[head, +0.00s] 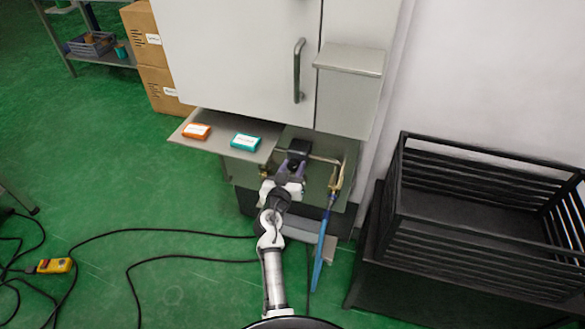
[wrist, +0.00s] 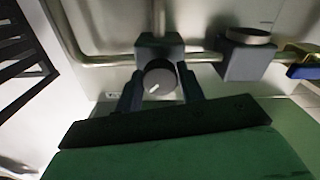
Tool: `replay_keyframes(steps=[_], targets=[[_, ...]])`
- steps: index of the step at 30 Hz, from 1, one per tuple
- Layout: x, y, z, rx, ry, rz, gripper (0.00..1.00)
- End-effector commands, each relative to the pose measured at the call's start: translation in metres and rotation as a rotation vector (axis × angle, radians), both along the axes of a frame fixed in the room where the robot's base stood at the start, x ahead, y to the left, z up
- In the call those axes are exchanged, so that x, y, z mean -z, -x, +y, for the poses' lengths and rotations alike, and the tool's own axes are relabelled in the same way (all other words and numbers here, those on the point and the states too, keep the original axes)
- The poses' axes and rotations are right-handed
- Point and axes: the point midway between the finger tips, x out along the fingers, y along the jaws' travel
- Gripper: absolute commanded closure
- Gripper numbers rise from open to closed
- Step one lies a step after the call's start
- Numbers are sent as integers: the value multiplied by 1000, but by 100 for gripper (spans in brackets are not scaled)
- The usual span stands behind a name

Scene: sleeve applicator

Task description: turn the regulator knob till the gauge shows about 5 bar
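The regulator knob (wrist: 160,78) is a dark round knob in the wrist view, with a short white pointer mark slanting to its lower left. It sits on a dark block (wrist: 158,46) on the metal pipework. My gripper (wrist: 161,90) has one finger on each side of the knob; I cannot tell whether they touch it. In the head view my gripper (head: 292,170) reaches into the recess under the cabinet and hides the knob. A grey housing with a round top (wrist: 246,52) beside the knob may be the gauge; no dial or reading shows.
A cabinet (head: 240,60) stands above the recess. A shelf (head: 222,138) to the left holds an orange box (head: 196,131) and a teal box (head: 246,141). Cables lie on the green floor.

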Motion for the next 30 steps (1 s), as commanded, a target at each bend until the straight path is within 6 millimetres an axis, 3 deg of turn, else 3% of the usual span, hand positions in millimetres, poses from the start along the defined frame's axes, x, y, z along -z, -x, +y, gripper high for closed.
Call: replay_keyframes(steps=[1, 6, 17, 30], targets=[[0, 0, 0, 0, 0, 0, 69], [0, 0, 0, 0, 0, 0, 87], [1, 0, 0, 0, 68, 23, 87], [1, 0, 0, 1, 411, 134, 87]])
